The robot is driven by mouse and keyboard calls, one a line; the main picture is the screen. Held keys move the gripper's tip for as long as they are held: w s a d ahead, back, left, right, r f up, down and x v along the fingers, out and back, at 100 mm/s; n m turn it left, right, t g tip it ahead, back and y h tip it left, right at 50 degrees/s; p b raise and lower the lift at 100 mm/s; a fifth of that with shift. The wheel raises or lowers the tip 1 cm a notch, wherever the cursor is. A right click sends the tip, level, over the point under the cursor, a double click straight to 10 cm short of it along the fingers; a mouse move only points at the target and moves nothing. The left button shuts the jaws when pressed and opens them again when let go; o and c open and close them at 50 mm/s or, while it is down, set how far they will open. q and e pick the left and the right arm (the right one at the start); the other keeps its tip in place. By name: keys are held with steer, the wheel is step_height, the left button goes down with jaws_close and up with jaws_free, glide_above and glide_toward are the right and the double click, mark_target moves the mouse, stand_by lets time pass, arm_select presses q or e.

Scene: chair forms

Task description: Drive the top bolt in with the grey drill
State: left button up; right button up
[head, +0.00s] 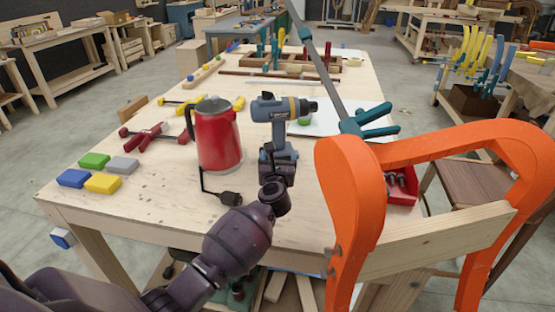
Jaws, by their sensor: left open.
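The grey drill (279,120) stands upright on its base on the workbench, its chuck facing right. My left gripper (275,184) is open just in front of the drill's base and overlaps it in the picture. I cannot tell whether they touch; the fingers are small and dark here. The orange chair form (345,190) stands at the bench's right front, with a pale wooden rail (440,240) across it. A small dark spot near the rail's left end may be a bolt; the top bolt is not clearly visible. My right gripper is not in view.
A red kettle-like jug (217,135) stands left of the drill, with a black plug and cord in front. Coloured blocks (95,160) lie at the left. A long clamp (335,95) rises behind the chair form, beside a red tray (405,197).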

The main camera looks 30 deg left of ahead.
mark_target(278, 138)
arm_select(q)
steer(key=b+x, duration=0.1)
steer(key=x, duration=0.2)
steer(key=b+x, duration=0.2)
steer(key=x, duration=0.1)
steer(key=b+x, duration=0.1)
steer(key=x, duration=0.3)
steer(key=shift+a+f, duration=0.15)
steer(key=shift+f, duration=0.15)
steer(key=shift+b+x, duration=0.55)
steer(key=shift+x, duration=0.4)
steer(key=shift+w+r, duration=0.1)
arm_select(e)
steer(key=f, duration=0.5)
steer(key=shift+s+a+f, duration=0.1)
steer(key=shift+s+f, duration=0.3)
arm_select(q)
steer(key=shift+c, duration=0.3)
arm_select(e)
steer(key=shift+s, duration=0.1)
